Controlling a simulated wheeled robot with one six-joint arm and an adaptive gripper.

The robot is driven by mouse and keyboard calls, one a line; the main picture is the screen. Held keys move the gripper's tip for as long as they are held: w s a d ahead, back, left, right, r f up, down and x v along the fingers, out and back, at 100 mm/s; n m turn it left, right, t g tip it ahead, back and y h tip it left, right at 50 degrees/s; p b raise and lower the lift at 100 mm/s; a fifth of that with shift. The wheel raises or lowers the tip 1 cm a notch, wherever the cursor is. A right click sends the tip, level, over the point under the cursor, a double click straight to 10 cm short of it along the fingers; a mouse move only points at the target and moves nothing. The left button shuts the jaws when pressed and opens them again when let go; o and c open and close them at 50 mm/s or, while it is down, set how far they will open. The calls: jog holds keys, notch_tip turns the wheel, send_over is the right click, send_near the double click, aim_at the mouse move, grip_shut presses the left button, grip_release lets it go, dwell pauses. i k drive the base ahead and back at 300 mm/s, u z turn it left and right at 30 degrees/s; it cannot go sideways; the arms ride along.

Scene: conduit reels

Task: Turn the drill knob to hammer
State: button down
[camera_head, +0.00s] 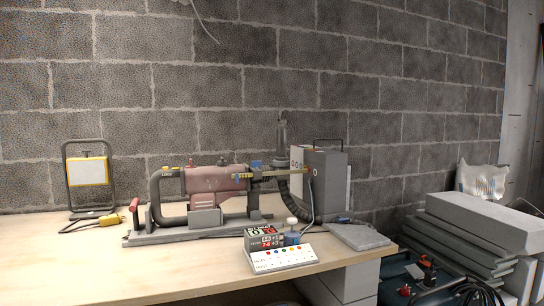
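A large drill-like machine with a dull red body (215,180) lies on its side on a grey stand (180,235) on the workbench. It has a thick dark curved handle at its left and a long narrow front pointing right. A small control box (265,238) with a red and white display stands on the bench in front of it. A white round knob (292,221) on a blue base is beside that box. I cannot read a hammer mark, nor tell which knob belongs to the drill or how it is set. My gripper is not in view.
The wooden bench (90,275) has free room at its front left. A white panel with coloured buttons (283,260) lies near the front edge. A grey cabinet (326,180) and flat grey slab (358,236) stand right. A yellow work lamp (87,171) stands left. Grey blocks (470,225) are stacked right.

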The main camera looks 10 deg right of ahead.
aim_at(222, 162)
jog(key=z, duration=1.4)
jog(key=i, duration=1.2)
jog(key=u, duration=1.9)
